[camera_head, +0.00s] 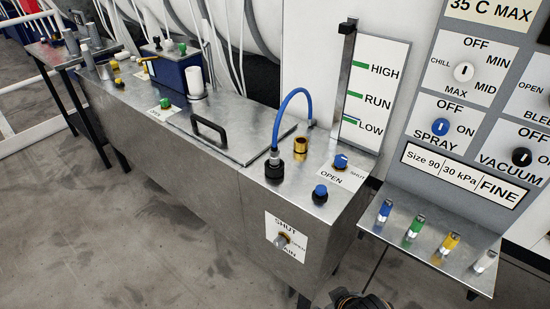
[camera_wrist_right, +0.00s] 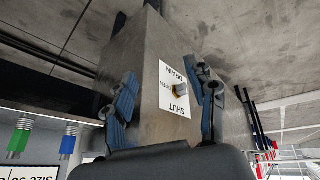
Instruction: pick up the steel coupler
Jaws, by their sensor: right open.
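No part is clearly labelled as the steel coupler. Several small grey metal pieces stand at the far left table (camera_head: 64,50), too small to tell apart. A black coupler (camera_head: 275,167) ends the blue hose on the steel tank, and a brass fitting (camera_head: 300,147) stands beside it. My right gripper shows only as a dark piece (camera_head: 362,302) at the bottom edge of the head view. In the right wrist view its two fingers (camera_wrist_right: 166,80) are spread apart with nothing held. Beyond them is the tank front with the drain valve (camera_wrist_right: 181,89). My left gripper is out of view.
The long steel tank (camera_head: 225,205) has a black-handled lid (camera_head: 209,131) and blue knobs. A side shelf (camera_head: 400,240) holds blue, green, yellow and pale metal-ended cylinders. A control panel (camera_head: 480,75) rises behind. The concrete floor (camera_head: 90,230) at left is clear.

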